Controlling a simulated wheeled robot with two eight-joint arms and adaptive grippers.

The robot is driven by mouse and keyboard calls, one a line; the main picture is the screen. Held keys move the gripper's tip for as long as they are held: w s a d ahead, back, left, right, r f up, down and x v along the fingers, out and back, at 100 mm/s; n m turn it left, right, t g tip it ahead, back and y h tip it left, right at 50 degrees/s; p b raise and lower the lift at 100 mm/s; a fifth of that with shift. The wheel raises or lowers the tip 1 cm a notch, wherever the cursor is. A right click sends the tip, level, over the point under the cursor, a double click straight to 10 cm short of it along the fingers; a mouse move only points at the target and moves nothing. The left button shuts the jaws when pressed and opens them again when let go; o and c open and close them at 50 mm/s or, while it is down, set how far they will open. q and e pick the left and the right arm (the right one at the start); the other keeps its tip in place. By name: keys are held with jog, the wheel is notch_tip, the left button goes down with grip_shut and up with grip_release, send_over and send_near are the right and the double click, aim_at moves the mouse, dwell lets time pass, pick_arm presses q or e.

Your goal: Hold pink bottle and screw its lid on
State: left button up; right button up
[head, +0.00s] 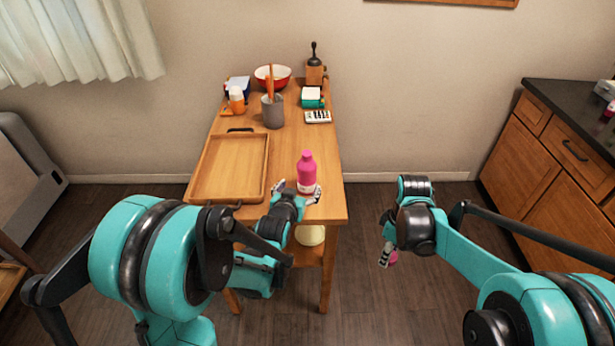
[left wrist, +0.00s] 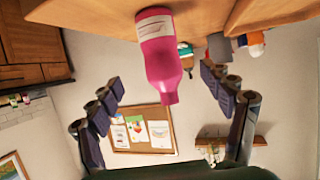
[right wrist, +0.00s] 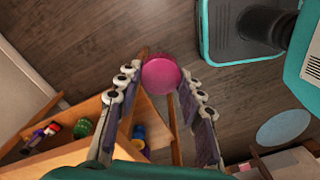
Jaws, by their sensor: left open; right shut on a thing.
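The pink bottle (head: 307,172) stands upright on the wooden table near its front right corner, with a pale label around its lower part. It also shows upside down in the left wrist view (left wrist: 160,58), between the spread fingers. My left gripper (head: 297,190) is open around the bottle at low height, and I see no finger touching it. My right gripper (head: 388,258) is to the right of the table, off its edge and lower than the bottle. It is shut on the round pink lid (right wrist: 162,75), held at its fingertips; only a bit of the lid shows in the head view.
A wooden tray (head: 229,168) lies left of the bottle. A grey utensil holder (head: 273,111), a red bowl (head: 272,77) and several small items stand at the back of the table. A wooden cabinet (head: 555,155) is at the right. The floor between table and cabinet is clear.

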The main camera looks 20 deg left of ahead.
aim_at(305, 179)
pick_arm(q)
jog(key=b+x, duration=0.1)
jog(key=x, duration=0.4)
jog(key=shift+f, duration=0.15)
pick_arm(e)
jog(key=shift+w+f, duration=0.1)
jog(key=shift+f, duration=0.85)
pick_arm(q)
jog(key=shift+w+f+b, duration=0.1)
jog(key=shift+w+b, duration=0.2)
jog(key=shift+w, duration=0.2)
jog(key=b+x, duration=0.2)
jog(key=x, duration=0.3)
jog(key=shift+w+f, duration=0.1)
jog(key=shift+f, duration=0.1)
jog(key=shift+r, duration=0.15)
pick_arm(e)
notch_tip(305, 179, down, 2)
jog(key=shift+f, duration=0.15)
pick_arm(q)
jog(key=c, duration=1.3)
